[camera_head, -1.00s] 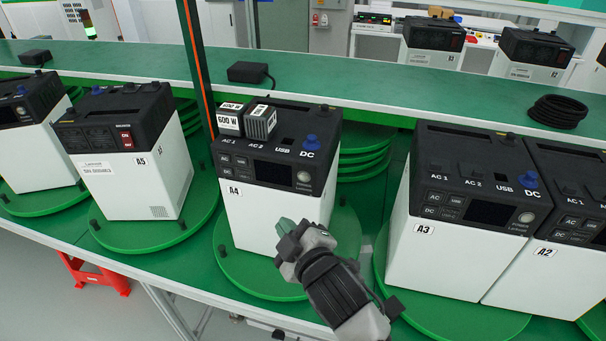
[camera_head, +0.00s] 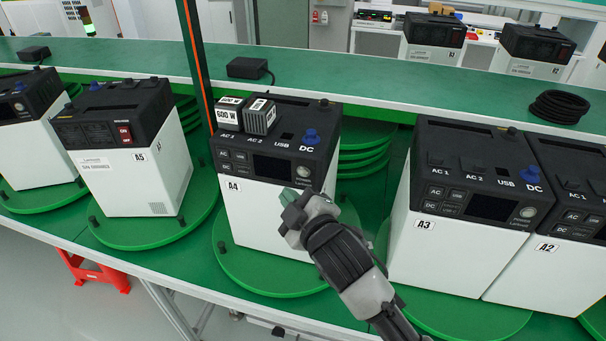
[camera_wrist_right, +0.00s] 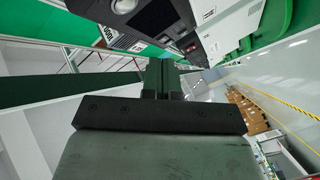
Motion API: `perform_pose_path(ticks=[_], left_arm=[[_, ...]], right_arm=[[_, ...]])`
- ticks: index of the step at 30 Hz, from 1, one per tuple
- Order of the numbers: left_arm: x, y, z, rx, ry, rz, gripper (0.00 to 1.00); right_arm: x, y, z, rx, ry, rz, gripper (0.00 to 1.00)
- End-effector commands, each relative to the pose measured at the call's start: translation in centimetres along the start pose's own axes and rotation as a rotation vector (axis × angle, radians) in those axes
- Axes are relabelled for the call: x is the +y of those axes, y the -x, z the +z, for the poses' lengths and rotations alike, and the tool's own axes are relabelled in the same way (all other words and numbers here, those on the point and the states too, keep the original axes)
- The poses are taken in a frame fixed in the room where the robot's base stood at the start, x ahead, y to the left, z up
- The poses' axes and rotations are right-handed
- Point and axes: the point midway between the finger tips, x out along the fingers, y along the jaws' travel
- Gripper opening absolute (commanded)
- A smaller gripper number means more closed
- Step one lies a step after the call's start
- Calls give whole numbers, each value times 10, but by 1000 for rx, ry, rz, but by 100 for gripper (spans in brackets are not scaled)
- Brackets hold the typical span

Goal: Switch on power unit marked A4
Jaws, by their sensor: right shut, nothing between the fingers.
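The power unit marked A4 (camera_head: 262,215) stands on a green turntable, a white box with a black top and front panel. Its dark display (camera_head: 272,169) is unlit, with a round button (camera_head: 303,172) to the right of it. Two plugs marked 600 W (camera_head: 245,116) sit on its top. My right gripper (camera_head: 290,198) is shut and empty in front of the unit, just below the round button. In the right wrist view the shut fingers (camera_wrist_right: 160,75) point towards a black panel with a round button (camera_wrist_right: 124,5). My left gripper is not in view.
Units A5 (camera_head: 140,180) on the left and A3 (camera_head: 440,240) on the right stand on their own green turntables. A shelf (camera_head: 380,95) behind holds a black adapter (camera_head: 247,68) and a coiled cable (camera_head: 558,107). A red stool (camera_head: 95,272) is on the floor.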

Motion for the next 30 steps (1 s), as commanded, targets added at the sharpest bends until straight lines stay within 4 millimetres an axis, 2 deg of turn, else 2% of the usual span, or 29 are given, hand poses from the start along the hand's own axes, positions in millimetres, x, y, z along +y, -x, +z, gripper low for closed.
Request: perform_pose_path(ticks=[3, 10, 30], left_arm=[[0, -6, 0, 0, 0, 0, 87], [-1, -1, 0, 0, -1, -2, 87], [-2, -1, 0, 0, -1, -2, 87]], right_arm=[[9, -12, 10, -1, 2, 3, 0], [20, -26, 19, -1, 0, 1, 0], [22, -29, 21, 0, -1, 1, 0]])
